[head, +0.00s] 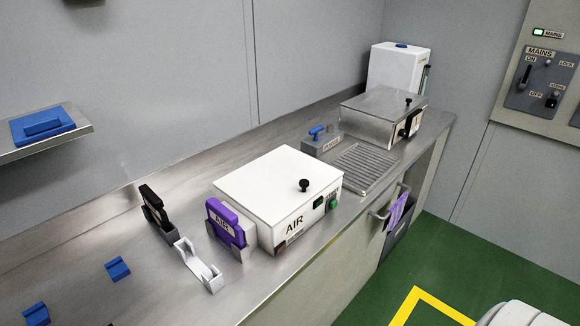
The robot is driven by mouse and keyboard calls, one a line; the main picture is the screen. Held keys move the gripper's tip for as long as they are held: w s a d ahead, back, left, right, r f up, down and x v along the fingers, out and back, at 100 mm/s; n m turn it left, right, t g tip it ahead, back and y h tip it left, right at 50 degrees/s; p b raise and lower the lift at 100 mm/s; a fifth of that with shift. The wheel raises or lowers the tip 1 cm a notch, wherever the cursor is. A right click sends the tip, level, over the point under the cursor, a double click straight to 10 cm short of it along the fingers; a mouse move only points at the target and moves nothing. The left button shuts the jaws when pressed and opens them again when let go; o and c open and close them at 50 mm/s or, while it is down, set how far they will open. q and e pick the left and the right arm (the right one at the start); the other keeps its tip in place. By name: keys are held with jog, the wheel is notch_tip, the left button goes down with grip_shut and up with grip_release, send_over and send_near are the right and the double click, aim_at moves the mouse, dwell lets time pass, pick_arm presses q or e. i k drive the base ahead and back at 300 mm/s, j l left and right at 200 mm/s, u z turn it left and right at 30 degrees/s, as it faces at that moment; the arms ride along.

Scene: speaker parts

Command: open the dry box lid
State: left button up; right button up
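Two lidded boxes stand on the steel counter, and I cannot tell from the labels which is the dry box. The nearer white box (275,205) is marked AIR and has a flat white lid (265,180) with a black knob (304,185); its lid is down. Its front carries a small dark display and a green button (333,202). The farther steel box (370,125) has a metal lid (383,102) with a black knob (408,101), also down. Neither of my grippers is in view.
Counter (95,238) is mostly clear at left.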

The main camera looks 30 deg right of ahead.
aim_at(274, 186)
jog(key=z, duration=1)
jog(key=i+l+u, duration=0.1)
jog(key=l, duration=0.15)
